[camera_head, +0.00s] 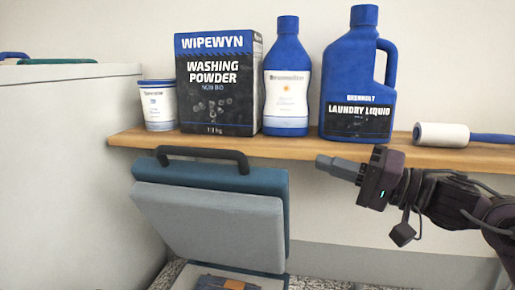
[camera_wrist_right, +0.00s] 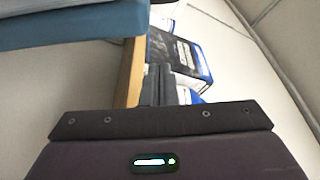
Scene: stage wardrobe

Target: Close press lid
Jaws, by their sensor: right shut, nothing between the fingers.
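The press lid (camera_head: 215,215) stands raised, tilted back, with a grey padded underside and a teal back. A black handle (camera_head: 203,153) arches along its top edge. The press base (camera_head: 270,281) shows below at the bottom of the head view, with a dark folded item (camera_head: 222,283) on it. My right gripper (camera_head: 322,162) is shut and empty, to the right of the lid and apart from it, in front of the shelf edge. In the right wrist view its fingers (camera_wrist_right: 159,85) are together, and the teal lid (camera_wrist_right: 70,22) shows at upper left. My left gripper is out of view.
A wooden shelf (camera_head: 290,147) runs behind the lid. On it stand a tub (camera_head: 158,106), a washing powder box (camera_head: 218,85), a blue-and-white bottle (camera_head: 287,80), a laundry liquid jug (camera_head: 352,85) and a lint roller (camera_head: 443,136). A white cabinet (camera_head: 70,170) stands at left.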

